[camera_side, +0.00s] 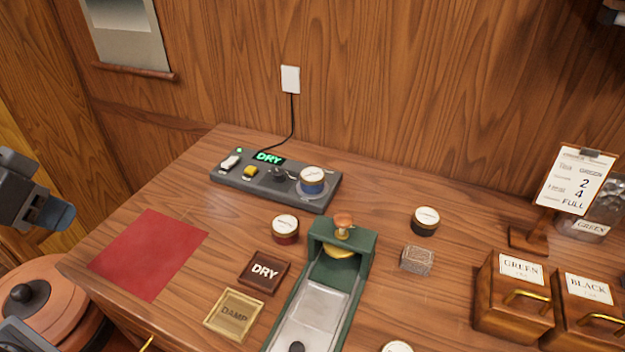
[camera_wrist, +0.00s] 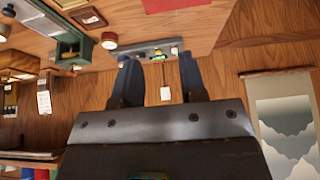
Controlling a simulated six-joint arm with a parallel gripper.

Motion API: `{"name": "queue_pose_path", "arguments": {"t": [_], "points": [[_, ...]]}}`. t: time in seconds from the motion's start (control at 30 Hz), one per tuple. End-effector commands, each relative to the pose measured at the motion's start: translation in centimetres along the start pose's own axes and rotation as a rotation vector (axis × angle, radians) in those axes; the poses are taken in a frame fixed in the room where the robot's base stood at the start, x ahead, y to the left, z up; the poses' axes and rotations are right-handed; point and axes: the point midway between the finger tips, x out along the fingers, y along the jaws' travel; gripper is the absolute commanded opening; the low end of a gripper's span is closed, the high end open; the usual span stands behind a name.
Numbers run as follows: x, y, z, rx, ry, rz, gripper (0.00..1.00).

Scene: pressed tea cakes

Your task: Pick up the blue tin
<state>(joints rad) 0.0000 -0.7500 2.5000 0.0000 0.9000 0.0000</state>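The blue tin (camera_side: 312,183) has a pale lid and stands upright on a round pad at the right end of the dark grey device (camera_side: 240,183) at the back of the table. My gripper (camera_side: 62,214) is at the far left edge of the side view, well away from the tin and raised. In the wrist view my gripper (camera_wrist: 159,75) shows two dark blue fingers spread apart with nothing between them. The device (camera_wrist: 150,50) shows beyond the fingertips there, but I cannot clearly make out the blue tin, which is at least partly hidden by a finger.
A red tin (camera_side: 285,228) stands in front of the device, and a dark tin (camera_side: 425,220) is to the right. A green press (camera_side: 360,240) stands centrally. A red mat (camera_side: 150,252) lies bare at left. Wooden boxes (camera_side: 512,300) are at right.

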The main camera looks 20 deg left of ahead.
Motion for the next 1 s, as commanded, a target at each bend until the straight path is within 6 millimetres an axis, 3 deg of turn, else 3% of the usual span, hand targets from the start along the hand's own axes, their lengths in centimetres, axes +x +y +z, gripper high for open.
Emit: {"name": "queue_pose_path", "arguments": {"t": [0.07,0.5,0.77,0.87,1.0], "points": [[0.0,0.0,0.0,0.0,0.0,0.0,0.46],[0.0,0.0,0.0,0.0,0.0,0.0,0.88],[-0.1,0.0,-0.3,-0.001,-0.001,0.0,0.88],[-0.3,0.3,-1.8,-0.004,-0.008,0.001,0.88],[-0.3,1.3,-6.3,-0.019,-0.032,0.0,0.88]]}}
